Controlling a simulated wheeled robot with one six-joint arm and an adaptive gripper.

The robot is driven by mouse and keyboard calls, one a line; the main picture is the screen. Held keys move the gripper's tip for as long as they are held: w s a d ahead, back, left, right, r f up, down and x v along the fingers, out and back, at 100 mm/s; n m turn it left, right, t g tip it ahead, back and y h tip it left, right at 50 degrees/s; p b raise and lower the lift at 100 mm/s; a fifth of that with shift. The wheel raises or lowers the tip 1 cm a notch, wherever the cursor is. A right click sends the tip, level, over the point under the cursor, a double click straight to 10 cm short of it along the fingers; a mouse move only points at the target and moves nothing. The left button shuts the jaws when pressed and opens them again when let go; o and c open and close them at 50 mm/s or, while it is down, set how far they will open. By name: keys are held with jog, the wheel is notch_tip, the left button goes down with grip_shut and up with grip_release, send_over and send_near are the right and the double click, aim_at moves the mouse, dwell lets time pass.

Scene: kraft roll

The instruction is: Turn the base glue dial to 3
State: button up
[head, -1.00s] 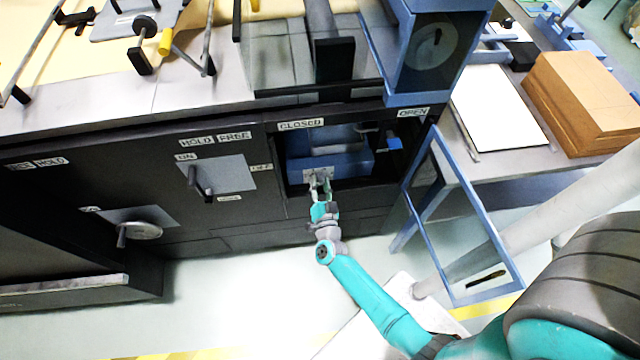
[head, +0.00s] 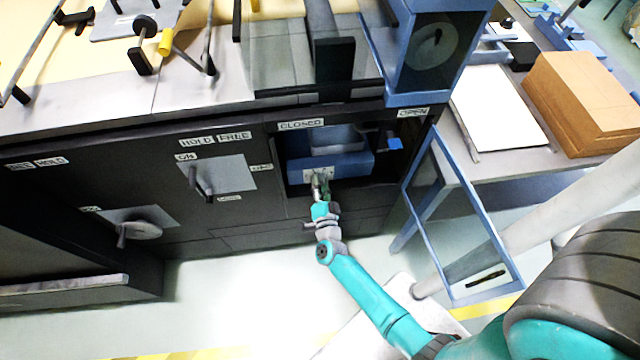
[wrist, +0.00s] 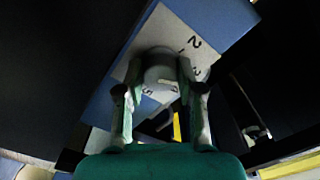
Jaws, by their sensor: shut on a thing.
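The base glue dial (wrist: 160,68) is a round grey knob on a pale number plate (wrist: 203,30). The digits 2 and 3 show to its right and a 5 shows below left. A pale mark is on the knob's lower right part; I cannot tell which number it points at. My gripper (wrist: 160,92) is shut on the dial, one finger on each side. In the head view my gripper (head: 320,184) reaches the small plate (head: 312,174) on the blue unit (head: 350,163) inside the open bay; the knob is hidden there by the fingers.
A blue-framed door (head: 462,215) stands open right of the bay. Left of it are a panel with a lever (head: 200,182) and another with a round handle (head: 142,230). Brown boards (head: 580,100) lie on a side table.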

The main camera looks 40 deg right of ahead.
jog(key=shift+w+r, duration=0.1)
jog(key=o, duration=1.2)
jog(key=shift+d, duration=0.1)
jog(key=shift+c, duration=0.2)
jog(key=shift+s+a, duration=0.45)
jog(key=shift+s, duration=0.05)
jog(key=v, duration=1)
jog(key=shift+s+a, duration=0.2)
jog(key=shift+s, duration=0.15)
